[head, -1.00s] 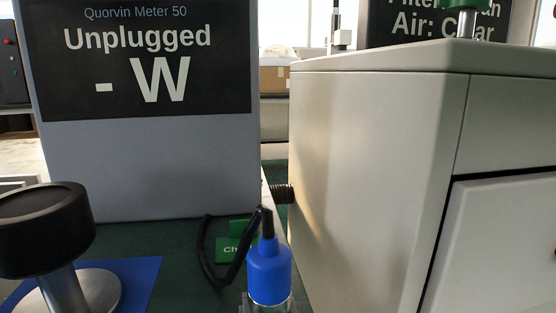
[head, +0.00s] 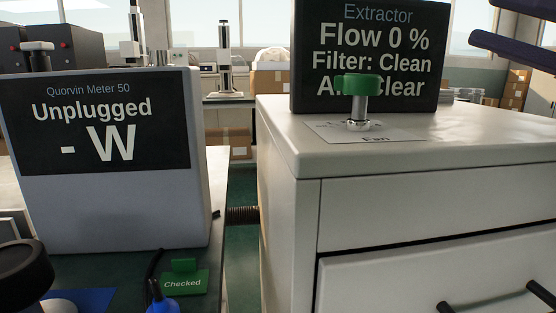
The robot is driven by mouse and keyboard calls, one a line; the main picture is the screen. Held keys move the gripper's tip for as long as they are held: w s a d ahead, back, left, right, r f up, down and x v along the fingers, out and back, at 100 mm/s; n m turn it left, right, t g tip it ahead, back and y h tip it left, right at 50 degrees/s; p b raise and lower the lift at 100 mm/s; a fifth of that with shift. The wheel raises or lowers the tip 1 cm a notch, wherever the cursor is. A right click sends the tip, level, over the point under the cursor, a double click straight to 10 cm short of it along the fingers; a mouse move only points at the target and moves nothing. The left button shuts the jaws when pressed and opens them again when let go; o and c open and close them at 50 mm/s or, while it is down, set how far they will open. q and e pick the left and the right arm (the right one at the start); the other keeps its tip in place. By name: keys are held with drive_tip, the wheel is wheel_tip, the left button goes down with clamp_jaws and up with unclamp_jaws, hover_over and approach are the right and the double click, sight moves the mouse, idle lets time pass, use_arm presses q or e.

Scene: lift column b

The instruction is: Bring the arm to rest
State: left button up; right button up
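Neither of my grippers can be made out in the head view, and no arm of mine shows clearly. The grey Quorvin Meter 50 (head: 110,215) stands at the left and its screen reads "Unplugged" and "- W". A blue plug-like piece (head: 163,304) with a black cable (head: 152,268) is cut off by the bottom edge. A green "Checked" tag (head: 183,283) stands beside it on the dark green surface.
A pale cabinet (head: 289,215) fills the right, with a green-topped fan knob (head: 357,86) and an Extractor screen (head: 420,50) on top. A black round knob (head: 22,275) is at lower left. Dark bars (head: 515,48) at upper right are unclear.

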drive_tip(key=w+a+r+m+t+h+p, duration=0.3)
drive_tip(key=m+t+h+p, duration=0.45)
drive_tip(key=m, duration=0.65)
drive_tip(key=s+f+m+g+h+p, duration=0.4)
drive_tip(key=s+m+g+h+p, duration=0.55)
drive_tip(key=m+p, duration=0.75)
drive_tip(key=s+a+r+m+g+p, duration=0.1)
drive_tip(key=s+a+m+g+p, duration=0.2)
drive_tip(key=s, duration=0.7)
drive_tip(key=s+a+m+g+p, duration=0.25)
drive_tip(key=s+m+g, duration=0.2)
drive_tip(key=s, duration=0.45)
wheel_tip(320, 180, up, 37)
drive_tip(key=p, duration=3.7)
drive_tip(key=shift+d+m+t, duration=0.35)
drive_tip(key=shift+d, duration=0.1)
drive_tip(key=shift+f, duration=0.1)
